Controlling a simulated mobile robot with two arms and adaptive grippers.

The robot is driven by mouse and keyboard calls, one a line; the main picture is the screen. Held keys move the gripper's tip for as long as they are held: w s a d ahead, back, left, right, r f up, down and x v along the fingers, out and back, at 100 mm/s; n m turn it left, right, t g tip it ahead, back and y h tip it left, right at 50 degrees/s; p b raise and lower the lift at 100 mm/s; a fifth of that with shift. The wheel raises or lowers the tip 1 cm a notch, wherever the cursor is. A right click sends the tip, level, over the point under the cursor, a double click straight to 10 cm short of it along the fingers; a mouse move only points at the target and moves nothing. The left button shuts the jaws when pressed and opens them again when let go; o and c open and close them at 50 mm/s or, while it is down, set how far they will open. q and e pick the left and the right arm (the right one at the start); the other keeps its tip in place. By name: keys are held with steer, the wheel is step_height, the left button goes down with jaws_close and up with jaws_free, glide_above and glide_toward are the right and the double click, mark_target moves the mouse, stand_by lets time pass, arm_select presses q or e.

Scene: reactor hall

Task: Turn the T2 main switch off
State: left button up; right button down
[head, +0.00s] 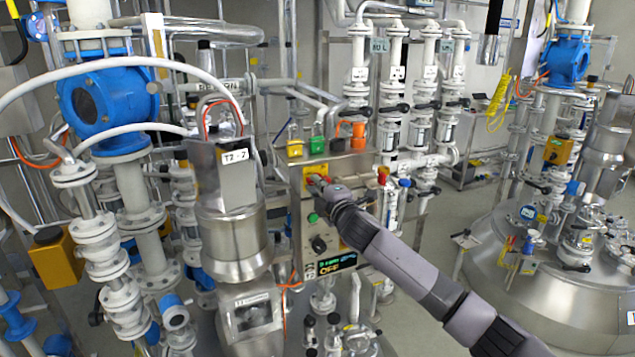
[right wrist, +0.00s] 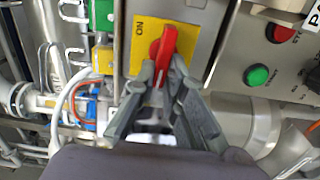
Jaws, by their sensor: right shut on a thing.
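The T2 main switch is a red rotary handle (right wrist: 166,48) on a yellow plate (right wrist: 195,42). In the right wrist view, lettering that looks like an upside-down "ON" stands to the left of the handle. The handle runs nearly upright in that view, tilted slightly. In the head view the yellow plate (head: 313,174) is at the upper part of the grey control box (head: 297,205), partly hidden by my gripper. My right gripper (right wrist: 160,84) is shut on the red handle, one finger on each side; it also shows in the head view (head: 322,184). My left gripper is not in view.
A green button (right wrist: 257,76) and a red button (right wrist: 280,32) sit beside the switch. Pipes and a steel vessel (head: 232,235) stand close on the left; a large tank (head: 540,275) stands right.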

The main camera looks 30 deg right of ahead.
steer(key=shift+f+n, duration=0.1)
steer(key=shift+n, duration=0.4)
steer(key=c, duration=1.7)
jaws_free()
steer(key=shift+o, duration=0.2)
steer(key=s, duration=1.2)
steer(key=shift+a, duration=0.35)
